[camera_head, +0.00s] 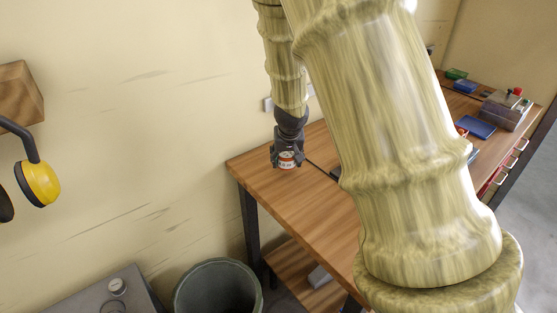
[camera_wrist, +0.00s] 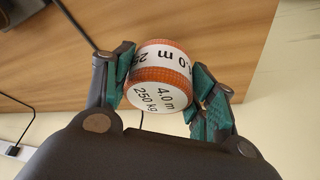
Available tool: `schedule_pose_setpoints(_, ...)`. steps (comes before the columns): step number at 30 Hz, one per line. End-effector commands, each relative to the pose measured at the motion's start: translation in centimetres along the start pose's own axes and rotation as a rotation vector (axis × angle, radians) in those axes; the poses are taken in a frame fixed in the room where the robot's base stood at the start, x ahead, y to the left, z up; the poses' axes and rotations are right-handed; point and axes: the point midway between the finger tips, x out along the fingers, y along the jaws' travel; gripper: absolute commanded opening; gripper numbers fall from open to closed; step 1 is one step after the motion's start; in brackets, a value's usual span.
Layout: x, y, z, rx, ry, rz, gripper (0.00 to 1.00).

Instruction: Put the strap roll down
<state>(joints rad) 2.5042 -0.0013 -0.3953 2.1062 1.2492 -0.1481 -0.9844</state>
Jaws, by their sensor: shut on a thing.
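The strap roll (camera_wrist: 159,76) is orange with a white label reading 4.0 m and 250 kg. My gripper (camera_wrist: 160,88) is shut on it, with a teal-padded finger on each side. In the head view the strap roll (camera_head: 287,160) shows small, red and white, between the fingers of my gripper (camera_head: 287,163), which points down at the left end of the wooden workbench (camera_head: 262,181). The bench top lies behind the roll in the wrist view. I cannot tell whether the roll touches the bench.
The bench's left end around the roll looks clear, apart from a dark cable. Blue trays (camera_head: 475,126) and a grey box (camera_head: 505,110) stand at the far right. A grey bin (camera_head: 218,287) is on the floor by the bench. Yellow earmuffs (camera_head: 40,183) hang at the left. My arm hides the bench's middle.

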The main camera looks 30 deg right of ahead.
Motion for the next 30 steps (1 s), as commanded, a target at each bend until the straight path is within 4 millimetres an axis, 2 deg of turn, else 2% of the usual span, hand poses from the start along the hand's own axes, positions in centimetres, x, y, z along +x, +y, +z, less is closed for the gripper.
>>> schedule_pose_setpoints(3,0.2,-1.0,-0.8,-0.002,0.000,0.001,0.27)
schedule_pose_setpoints(14,0.9,-2.5,-1.8,-0.001,0.000,0.000,0.27)
schedule_pose_setpoints(22,3.7,-2.4,-0.5,0.002,0.000,-0.001,0.27)
schedule_pose_setpoints(30,4.2,-2.4,-0.3,0.000,0.001,-0.001,0.27)
